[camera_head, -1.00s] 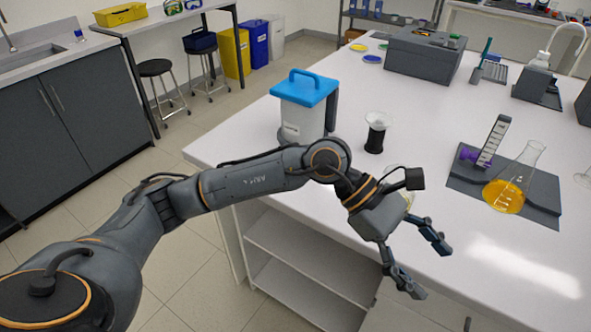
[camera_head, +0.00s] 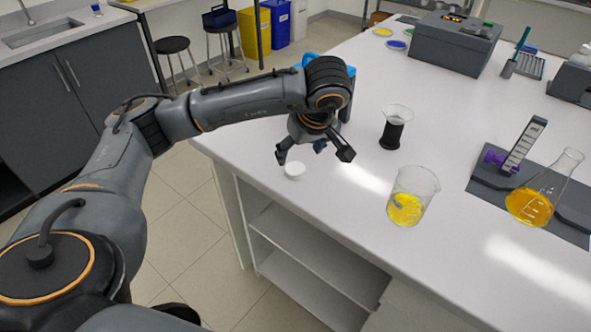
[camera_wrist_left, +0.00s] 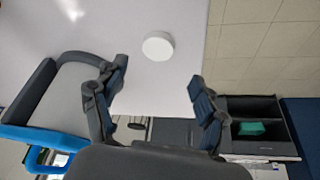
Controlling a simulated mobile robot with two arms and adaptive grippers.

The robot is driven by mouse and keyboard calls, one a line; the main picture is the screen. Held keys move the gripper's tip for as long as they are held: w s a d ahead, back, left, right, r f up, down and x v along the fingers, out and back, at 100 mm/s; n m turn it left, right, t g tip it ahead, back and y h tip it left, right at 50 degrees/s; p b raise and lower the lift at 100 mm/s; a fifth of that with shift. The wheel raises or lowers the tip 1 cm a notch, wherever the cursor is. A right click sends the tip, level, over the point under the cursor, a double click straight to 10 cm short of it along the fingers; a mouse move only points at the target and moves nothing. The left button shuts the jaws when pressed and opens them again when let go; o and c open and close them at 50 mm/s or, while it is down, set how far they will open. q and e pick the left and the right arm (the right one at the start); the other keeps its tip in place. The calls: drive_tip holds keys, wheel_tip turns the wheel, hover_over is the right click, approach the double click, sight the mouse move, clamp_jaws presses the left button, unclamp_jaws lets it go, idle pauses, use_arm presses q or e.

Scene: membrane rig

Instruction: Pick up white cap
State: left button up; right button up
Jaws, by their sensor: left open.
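The white cap (camera_head: 294,170) is a small round disc lying flat on the white table near its left edge in the head view. In the left wrist view the cap (camera_wrist_left: 158,46) lies beyond the fingertips, between their lines. My left gripper (camera_head: 314,157) is open and empty, pointing down just above and behind the cap. In the left wrist view its two fingers (camera_wrist_left: 155,88) are spread apart, not touching the cap. My right gripper is not in view.
A beaker with yellow liquid (camera_head: 407,207) stands right of the cap. A black-banded glass vessel (camera_head: 394,128) stands behind it. The blue-lidded container is mostly hidden behind my arm; its blue lid (camera_wrist_left: 22,137) shows in the wrist view. A flask (camera_head: 535,199) stands far right.

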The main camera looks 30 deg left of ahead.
sight(295, 169)
use_arm(q)
drive_tip(key=shift+x, duration=1)
drive_tip(key=shift+w+a+f+p, duration=0.1)
drive_tip(key=shift+f+p, duration=0.25)
drive_tip(key=shift+f, duration=0.15)
drive_tip(key=p+x, duration=0.1)
drive_tip(key=x, duration=0.3)
drive_tip(key=shift+w+f, duration=0.15)
drive_tip(key=shift+f, duration=0.15)
drive_tip(key=c, duration=0.8)
